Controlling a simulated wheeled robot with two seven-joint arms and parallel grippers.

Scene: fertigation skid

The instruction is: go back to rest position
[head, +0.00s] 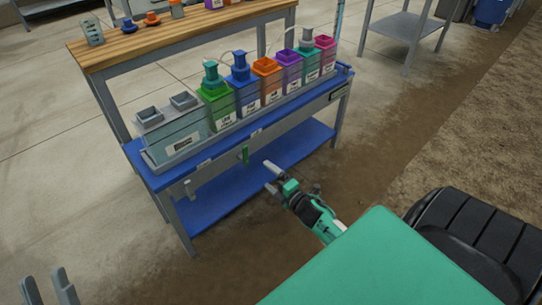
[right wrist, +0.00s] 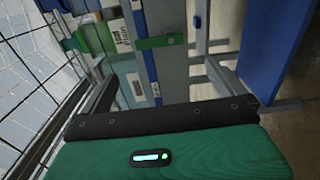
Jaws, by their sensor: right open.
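My right gripper (head: 274,177) is in front of the skid, near the lower blue shelf, and points toward it. In the right wrist view its two fingers (right wrist: 168,82) are spread wide with nothing between them. A green handle (right wrist: 160,42) on the skid's front rail lies beyond the fingertips, apart from them; in the head view it hangs left of the gripper (head: 245,156). My left gripper (head: 50,287) shows only as two grey fingers at the bottom left edge of the head view, apart and empty, over bare floor.
The blue skid bench (head: 190,172) carries a row of coloured tanks (head: 248,97) and a grey-lidded bin (head: 175,135). A wooden-topped table (head: 140,47) stands behind. A grey rack (head: 405,28) is at the back right. The floor on the left and front is clear.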

